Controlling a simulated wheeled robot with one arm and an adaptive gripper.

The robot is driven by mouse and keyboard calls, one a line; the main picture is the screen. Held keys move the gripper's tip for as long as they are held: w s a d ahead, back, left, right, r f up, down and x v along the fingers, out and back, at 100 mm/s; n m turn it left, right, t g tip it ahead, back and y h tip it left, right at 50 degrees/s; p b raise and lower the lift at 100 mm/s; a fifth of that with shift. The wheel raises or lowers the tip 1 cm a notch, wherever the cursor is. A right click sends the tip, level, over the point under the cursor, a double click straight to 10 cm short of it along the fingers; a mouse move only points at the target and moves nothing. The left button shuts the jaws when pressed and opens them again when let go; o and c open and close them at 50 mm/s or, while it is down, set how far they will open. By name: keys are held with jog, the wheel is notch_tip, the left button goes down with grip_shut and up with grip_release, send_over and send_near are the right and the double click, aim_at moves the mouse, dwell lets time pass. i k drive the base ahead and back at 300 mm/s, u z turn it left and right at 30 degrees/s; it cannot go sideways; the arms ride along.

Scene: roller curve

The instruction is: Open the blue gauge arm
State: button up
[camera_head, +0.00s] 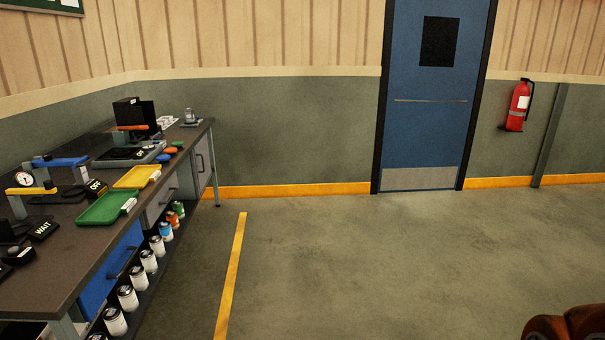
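The blue gauge arm (60,161) is a flat blue bar lying roughly level above the left part of the workbench (150,215). From this distance I cannot tell whether the blue arm is latched. My gripper is not in view.
A yellow arm (32,190) is in front of the blue one and an orange arm (132,127) behind. Green (104,208) and yellow (138,177) trays lie near the bench edge. Several cans stand on the shelf below.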

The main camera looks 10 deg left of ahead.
aim_at(74, 163)
jog(key=u, duration=0.3)
jog(key=i, duration=1.7)
jog(key=u, duration=1.45)
jog(key=i, duration=1.25)
jog(key=u, duration=0.95)
